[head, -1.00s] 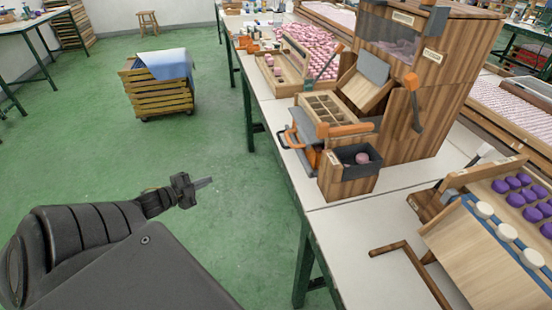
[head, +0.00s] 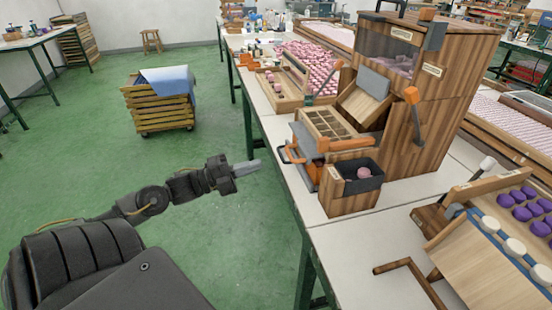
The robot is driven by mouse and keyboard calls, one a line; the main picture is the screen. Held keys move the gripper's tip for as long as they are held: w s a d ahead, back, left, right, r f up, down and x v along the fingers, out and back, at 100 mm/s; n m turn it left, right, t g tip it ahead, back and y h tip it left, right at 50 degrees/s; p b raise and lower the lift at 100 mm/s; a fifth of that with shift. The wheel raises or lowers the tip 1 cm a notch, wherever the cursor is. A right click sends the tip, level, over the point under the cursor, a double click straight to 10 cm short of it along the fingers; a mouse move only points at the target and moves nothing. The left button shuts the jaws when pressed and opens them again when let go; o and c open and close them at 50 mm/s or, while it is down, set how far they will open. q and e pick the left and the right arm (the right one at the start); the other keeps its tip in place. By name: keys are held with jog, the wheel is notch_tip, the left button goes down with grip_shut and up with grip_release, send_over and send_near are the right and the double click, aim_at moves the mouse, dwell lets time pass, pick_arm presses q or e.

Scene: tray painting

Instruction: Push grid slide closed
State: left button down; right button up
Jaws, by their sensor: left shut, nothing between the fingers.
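The grid slide (head: 325,124) is a pale wooden tray divided into small compartments. It sticks out from the front of the tall brown wooden machine (head: 437,92) on the white table. An orange bar (head: 343,145) runs along its near side, and an orange handle (head: 291,153) juts out below it toward the table edge. My left gripper (head: 254,166) is shut and empty, pointing right over the floor beside the table. It is apart from the slide and the orange handle. My right gripper is not in view.
A small wooden box with a dark bin (head: 361,180) holding a pink piece stands in front of the machine. A wooden rack with purple pieces (head: 520,207) is at the right. A crate cart (head: 158,108) stands on the open green floor.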

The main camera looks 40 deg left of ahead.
pick_arm(q)
send_near(301, 152)
jog(key=shift+r+x, duration=0.15)
jog(key=shift+x, duration=0.55)
jog(key=shift+r+x, duration=0.15)
jog(key=shift+x, duration=0.55)
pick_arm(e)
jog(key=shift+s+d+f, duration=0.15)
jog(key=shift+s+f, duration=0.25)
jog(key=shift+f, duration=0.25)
pick_arm(q)
jog(key=shift+s+d, duration=0.1)
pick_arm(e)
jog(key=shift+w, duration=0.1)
